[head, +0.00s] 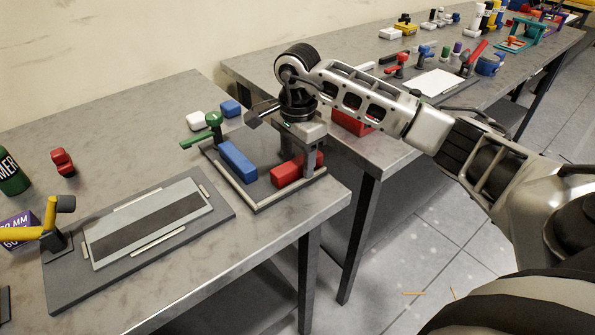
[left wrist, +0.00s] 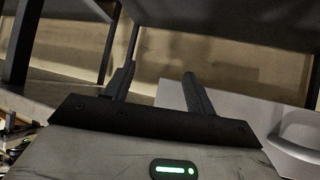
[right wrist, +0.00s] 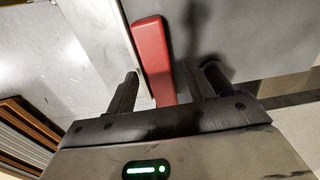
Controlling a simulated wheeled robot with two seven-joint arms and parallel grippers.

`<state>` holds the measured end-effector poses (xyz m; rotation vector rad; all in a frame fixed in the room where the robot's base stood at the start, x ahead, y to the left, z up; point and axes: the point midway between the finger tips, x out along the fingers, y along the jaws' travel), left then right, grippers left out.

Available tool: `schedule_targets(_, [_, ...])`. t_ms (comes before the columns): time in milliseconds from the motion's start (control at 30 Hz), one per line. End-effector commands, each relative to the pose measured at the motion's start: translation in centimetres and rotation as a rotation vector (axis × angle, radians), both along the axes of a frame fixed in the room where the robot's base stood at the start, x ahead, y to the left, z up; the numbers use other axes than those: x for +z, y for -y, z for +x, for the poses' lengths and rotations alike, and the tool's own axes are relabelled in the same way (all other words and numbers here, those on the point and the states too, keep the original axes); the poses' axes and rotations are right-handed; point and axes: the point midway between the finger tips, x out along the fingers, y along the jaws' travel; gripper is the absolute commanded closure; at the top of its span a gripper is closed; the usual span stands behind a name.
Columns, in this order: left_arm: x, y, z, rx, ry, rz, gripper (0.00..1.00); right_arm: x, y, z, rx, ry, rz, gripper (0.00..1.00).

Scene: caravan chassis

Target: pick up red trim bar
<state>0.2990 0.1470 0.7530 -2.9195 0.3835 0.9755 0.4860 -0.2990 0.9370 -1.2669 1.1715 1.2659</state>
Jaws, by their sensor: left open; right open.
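The red trim bar (head: 290,174) lies on a dark tray (head: 213,158) near the front right corner of the near table, beside a blue bar (head: 236,162). My right gripper (head: 302,157) points down over the red bar, open. In the right wrist view the red bar (right wrist: 152,55) reaches in between the two open fingers (right wrist: 170,82), closer to the left finger; its near end is hidden by the gripper body. My left gripper (left wrist: 159,76) is open and empty in the left wrist view, and out of the head view.
A green clamp (head: 211,124), a white block (head: 196,121) and another blue block (head: 231,108) stand behind the tray. A grey plate fixture (head: 147,222) with a yellow clamp (head: 48,228) is on the left. A red box (head: 352,122) sits on the second table, behind my right arm.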

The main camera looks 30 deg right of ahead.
Motion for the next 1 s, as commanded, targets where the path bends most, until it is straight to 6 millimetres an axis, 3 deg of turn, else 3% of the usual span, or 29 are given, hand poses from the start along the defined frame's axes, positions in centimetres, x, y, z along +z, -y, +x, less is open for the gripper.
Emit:
schedule_targets(67, [0.1, 0.0, -0.1, -0.001, 0.0, 0.0, 0.44, 0.1, 0.0, 0.0, 0.0, 0.0, 0.0, 0.47])
schedule_targets(267, [0.0, 0.0, -0.2, -0.002, -0.003, 0.002, 0.44, 0.1, 0.0, 0.0, 0.001, 0.0, 0.0, 0.98])
schedule_targets(667, [0.1, -0.1, -0.2, -0.002, -0.006, 0.004, 0.44, 0.8, 0.0, 0.0, 0.001, 0.001, 0.001, 0.98])
schedule_targets(900, [1.7, -0.3, -0.1, 0.0, -0.007, 0.014, 0.44, 4.2, 0.0, 0.1, 0.001, 0.003, 0.0, 0.98])
schedule_targets(1000, [2.8, -0.6, 0.0, 0.003, -0.005, 0.021, 0.44, 6.0, -1.1, -1.2, 0.005, 0.001, -0.001, 0.98])
